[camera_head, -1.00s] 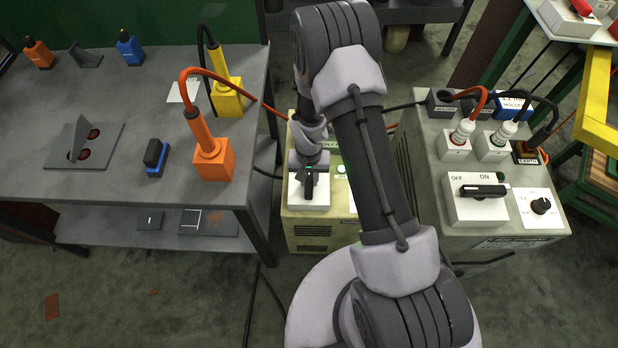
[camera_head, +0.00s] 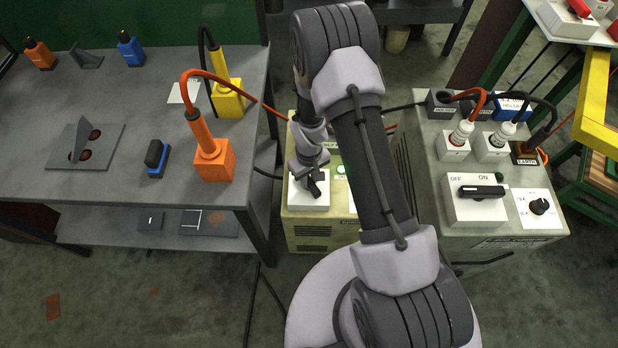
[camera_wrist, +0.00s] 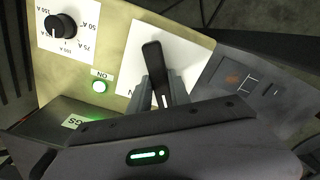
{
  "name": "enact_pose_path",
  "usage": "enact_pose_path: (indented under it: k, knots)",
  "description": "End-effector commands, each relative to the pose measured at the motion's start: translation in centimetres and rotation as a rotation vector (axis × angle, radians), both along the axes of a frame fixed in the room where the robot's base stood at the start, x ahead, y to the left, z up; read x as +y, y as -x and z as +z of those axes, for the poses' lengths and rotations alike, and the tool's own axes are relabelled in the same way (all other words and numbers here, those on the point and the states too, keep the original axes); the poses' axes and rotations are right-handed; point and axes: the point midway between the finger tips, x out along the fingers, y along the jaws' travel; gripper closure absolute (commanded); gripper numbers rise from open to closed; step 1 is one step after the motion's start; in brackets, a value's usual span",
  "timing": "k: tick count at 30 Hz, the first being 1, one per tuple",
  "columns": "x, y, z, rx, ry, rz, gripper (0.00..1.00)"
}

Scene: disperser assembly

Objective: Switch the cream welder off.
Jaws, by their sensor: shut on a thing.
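The cream welder (camera_head: 325,222) stands in the middle of the head view, partly hidden by my arm. Its white switch plate (camera_head: 308,200) carries a black switch lever (camera_head: 316,188). In the wrist view, the black lever (camera_wrist: 153,62) rises between the fingers of my gripper (camera_wrist: 162,92), which is shut on it. The lever lies at a slant across the plate in the head view. A green lamp (camera_wrist: 99,87) next to an ON label is lit; it also shows in the head view (camera_head: 341,169). The plate's lettering is mostly hidden.
A dial (camera_wrist: 60,26) sits beside the lamp on the cream welder. A grey-green welder (camera_head: 425,170) with its own OFF/ON switch stands to the right. A grey workbench (camera_head: 60,120) with orange and yellow connectors is at left. Cables run behind the cream welder.

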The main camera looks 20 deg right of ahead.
Motion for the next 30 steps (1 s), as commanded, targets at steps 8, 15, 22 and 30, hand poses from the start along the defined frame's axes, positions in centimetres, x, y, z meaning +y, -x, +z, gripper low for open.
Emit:
enact_pose_path:
  k: [8,15,22,30]
  knots:
    - [0.0,-0.02,0.08,-0.001,0.0,0.257,1.0]
    - [0.0,-0.01,0.09,0.0,0.0,0.484,1.0]
    - [0.0,0.02,0.06,0.0,0.0,0.687,1.0]
    - [0.0,0.0,0.06,0.0,0.0,0.866,1.0]
